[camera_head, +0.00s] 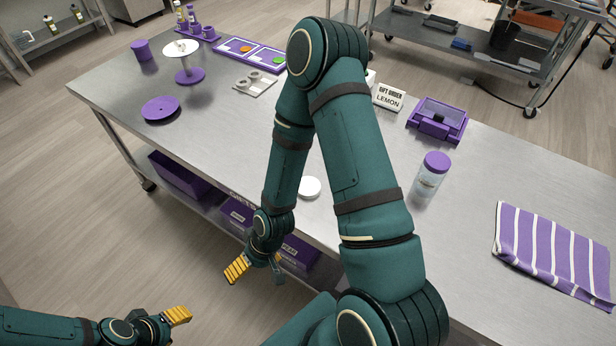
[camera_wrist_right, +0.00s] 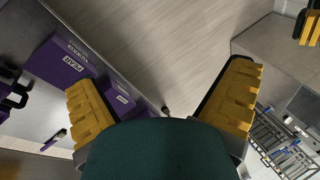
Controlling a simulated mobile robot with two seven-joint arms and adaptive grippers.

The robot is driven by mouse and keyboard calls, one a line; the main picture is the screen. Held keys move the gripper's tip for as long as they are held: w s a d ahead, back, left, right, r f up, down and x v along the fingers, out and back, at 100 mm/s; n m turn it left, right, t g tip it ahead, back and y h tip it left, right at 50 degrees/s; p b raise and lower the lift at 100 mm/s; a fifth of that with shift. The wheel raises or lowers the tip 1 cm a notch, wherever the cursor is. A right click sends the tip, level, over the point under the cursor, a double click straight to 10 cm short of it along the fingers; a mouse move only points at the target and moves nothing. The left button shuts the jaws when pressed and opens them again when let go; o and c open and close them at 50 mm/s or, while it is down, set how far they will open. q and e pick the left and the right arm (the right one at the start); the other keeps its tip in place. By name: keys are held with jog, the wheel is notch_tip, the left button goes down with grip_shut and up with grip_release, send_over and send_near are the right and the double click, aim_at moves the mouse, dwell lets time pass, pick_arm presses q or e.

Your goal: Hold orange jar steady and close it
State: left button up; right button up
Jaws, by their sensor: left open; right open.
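No jar with orange contents shows clearly. A clear jar (camera_head: 430,182) with a purple lid (camera_head: 436,162) on top stands upright on the steel table, right of my right arm. A white disc (camera_head: 310,187) lies near the table's front edge, partly hidden by that arm. My right gripper (camera_head: 258,274) hangs in front of the table edge, open; in the wrist view (camera_wrist_right: 163,82) nothing is between its yellow fingers. My left gripper (camera_head: 172,327) is at the lower left, away from the table, open and empty. Its yellow fingers also show in the wrist view's upper right corner.
A striped purple cloth (camera_head: 552,252) lies at the right. A purple stand (camera_head: 188,75) and round plate (camera_head: 161,109) are at the left. Purple bins (camera_head: 236,217) fill the lower shelf.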

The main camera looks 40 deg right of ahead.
aim_at(312, 187)
jog(key=w+d+r+n+p, duration=0.1)
jog(key=d+r+n+p, duration=0.1)
jog(key=d+r, duration=0.2)
jog(key=w+d+r+n+h+p, duration=0.1)
jog(key=w+d+r+n+p, duration=0.1)
jog(key=d+r, duration=0.3)
jog(key=w+d+r+n+p, duration=0.1)
jog(key=w+d+r+n, duration=0.1)
jog(key=d+r, duration=0.2)
jog(key=shift+d+r+g+p, duration=0.25)
jog(key=shift+d+g+p, duration=0.15)
jog(key=shift+d, duration=0.2)
pick_arm(q)
notch_tip(312, 187, up, 8)
jog(key=shift+w, duration=0.4)
pick_arm(e)
jog(key=w+d+r+n+h, duration=0.1)
jog(key=d+r+n+h, duration=0.2)
jog(key=d+r, duration=0.3)
jog(key=d, duration=0.4)
jog(key=shift+d+r, duration=0.3)
jog(key=shift+r, duration=0.05)
pick_arm(q)
jog(key=shift+a, duration=0.1)
